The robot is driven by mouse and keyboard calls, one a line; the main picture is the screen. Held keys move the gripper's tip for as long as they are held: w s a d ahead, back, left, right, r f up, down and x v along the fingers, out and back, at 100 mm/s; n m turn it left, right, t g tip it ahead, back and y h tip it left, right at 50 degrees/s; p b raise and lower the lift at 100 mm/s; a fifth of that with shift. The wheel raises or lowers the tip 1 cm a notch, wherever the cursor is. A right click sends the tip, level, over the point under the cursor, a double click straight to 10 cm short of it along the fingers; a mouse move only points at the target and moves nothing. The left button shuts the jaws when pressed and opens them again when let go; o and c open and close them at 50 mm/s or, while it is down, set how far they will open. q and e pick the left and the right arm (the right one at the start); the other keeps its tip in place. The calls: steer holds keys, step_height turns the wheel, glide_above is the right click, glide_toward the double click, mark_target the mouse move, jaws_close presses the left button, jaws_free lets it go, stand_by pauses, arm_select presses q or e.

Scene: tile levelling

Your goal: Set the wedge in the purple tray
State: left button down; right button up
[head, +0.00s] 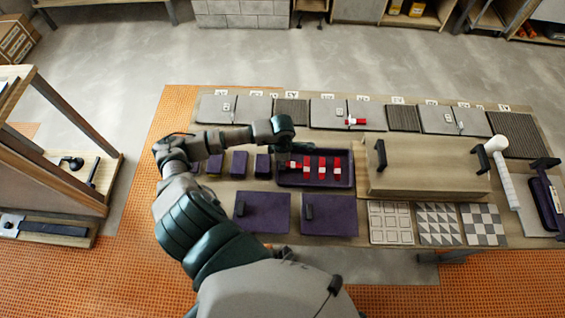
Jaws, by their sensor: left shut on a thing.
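The purple tray (315,183) lies on the table near the middle, with a few red-and-white wedges (322,168) standing side by side in it. My left gripper (288,158) is over the left end of the tray, shut on a red wedge (292,164). The gripper hides part of this wedge, and I cannot tell whether the wedge touches the tray floor. Another red-and-white wedge (355,121) lies among the grey tiles at the back. My right gripper is not in view.
A raised tan board (425,170) with black handles stands right of the tray. Two purple tiles (262,212) lie in front of it, and small purple blocks (239,162) to its left. Grey tiles line the back edge. A white tube-like tool (501,165) is at the right.

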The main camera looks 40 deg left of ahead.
arm_select(q)
steer(key=shift+a+f, duration=0.25)
steer(key=shift+f, duration=0.6)
steer(key=c, duration=1.2)
jaws_free()
steer(key=shift+d+r, duration=0.1)
steer(key=shift+d, duration=0.1)
steer(key=shift+o, duration=0.8)
steer(key=shift+d, duration=0.2)
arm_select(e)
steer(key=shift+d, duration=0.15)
arm_select(q)
steer(key=shift+r, duration=0.1)
steer(key=shift+r, duration=0.3)
step_height(320, 180, up, 11)
steer(key=shift+r+p, duration=0.2)
steer(key=shift+p, duration=0.15)
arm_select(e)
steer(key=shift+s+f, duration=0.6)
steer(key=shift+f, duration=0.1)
arm_select(q)
steer(key=shift+a, duration=0.25)
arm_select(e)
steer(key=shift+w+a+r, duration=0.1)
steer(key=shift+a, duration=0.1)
